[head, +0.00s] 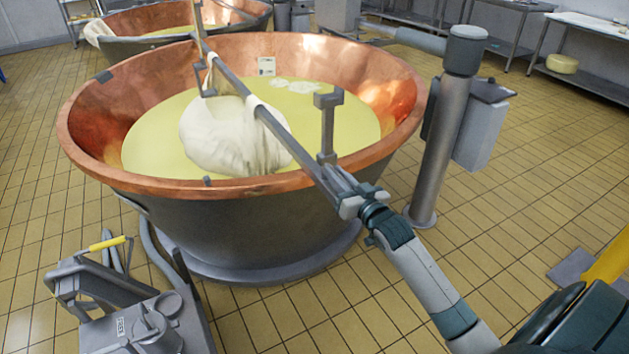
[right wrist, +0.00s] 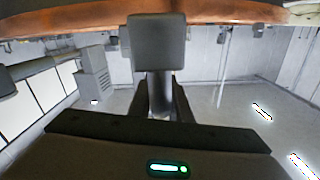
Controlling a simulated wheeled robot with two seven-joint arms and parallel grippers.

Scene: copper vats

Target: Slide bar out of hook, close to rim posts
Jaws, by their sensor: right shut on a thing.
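A long grey bar (head: 238,84) slants over the copper vat (head: 90,130), from the top of the head view to its near rim. A white cloth bundle (head: 215,138) hangs from the bar into the pale yellow liquid. A thin grey bracket like a hook (head: 209,80) meets the bar above the bundle; whether the bar lies inside it is unclear. A grey post with a block top (head: 327,125) stands beside the bar at the near rim. My right gripper (head: 348,197) is shut on the bar's near end. The right wrist view shows a grey square block (right wrist: 158,42) before the fingers (right wrist: 160,100). My left gripper is out of view.
A thick steel column (head: 440,150) stands right of the vat, close to my right arm. A grey machine with a yellow handle (head: 105,243) stands at lower left. Another copper vat (head: 150,18) is behind. Tiled floor (head: 540,180) is open at right.

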